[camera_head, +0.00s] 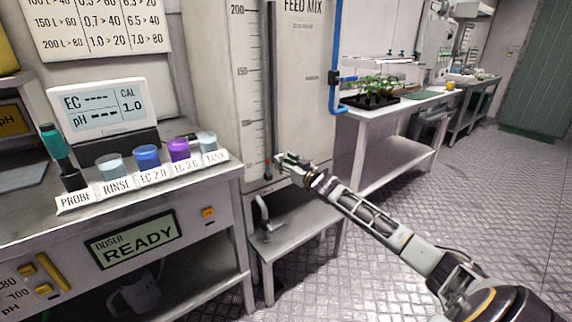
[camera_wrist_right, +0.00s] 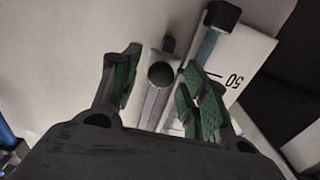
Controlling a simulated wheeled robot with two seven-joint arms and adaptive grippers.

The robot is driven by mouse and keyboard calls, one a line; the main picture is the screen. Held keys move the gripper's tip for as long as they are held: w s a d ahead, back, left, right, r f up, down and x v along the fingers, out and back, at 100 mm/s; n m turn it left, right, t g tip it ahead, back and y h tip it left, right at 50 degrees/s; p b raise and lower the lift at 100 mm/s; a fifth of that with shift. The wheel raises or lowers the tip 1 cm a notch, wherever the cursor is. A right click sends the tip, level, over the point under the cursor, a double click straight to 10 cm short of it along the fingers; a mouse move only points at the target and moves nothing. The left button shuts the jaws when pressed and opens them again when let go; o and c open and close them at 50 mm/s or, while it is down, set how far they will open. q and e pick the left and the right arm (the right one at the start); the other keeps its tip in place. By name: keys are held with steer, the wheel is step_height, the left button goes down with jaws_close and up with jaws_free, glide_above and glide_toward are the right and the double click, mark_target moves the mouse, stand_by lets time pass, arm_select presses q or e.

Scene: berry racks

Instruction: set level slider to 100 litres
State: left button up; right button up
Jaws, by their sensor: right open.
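The FEED MIX tank (camera_head: 305,90) stands at the centre of the head view, with an upright scale strip (camera_head: 252,85) and a thin vertical rod beside it. The scale shows 200 at the top and 150 below. My right gripper (camera_head: 281,162) is at the low end of the rod, near the tank's bottom. In the right wrist view, my right gripper (camera_wrist_right: 160,65) is open, its green pads on either side of a dark round knob (camera_wrist_right: 161,74) on a grey bar. Contact with the knob cannot be made out. The printed 50 (camera_wrist_right: 234,82) is to the right. My left gripper is out of view.
A small metal bench (camera_head: 290,240) with a tap (camera_head: 262,215) stands under the tank. A counter (camera_head: 215,175) with several labelled cups and a meter (camera_head: 100,108) is on the left. A blue pipe (camera_head: 337,50) runs right of the tank. The floor at right is clear.

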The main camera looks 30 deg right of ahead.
jaws_close()
stand_by(0.3)
steer(key=shift+r, duration=0.1)
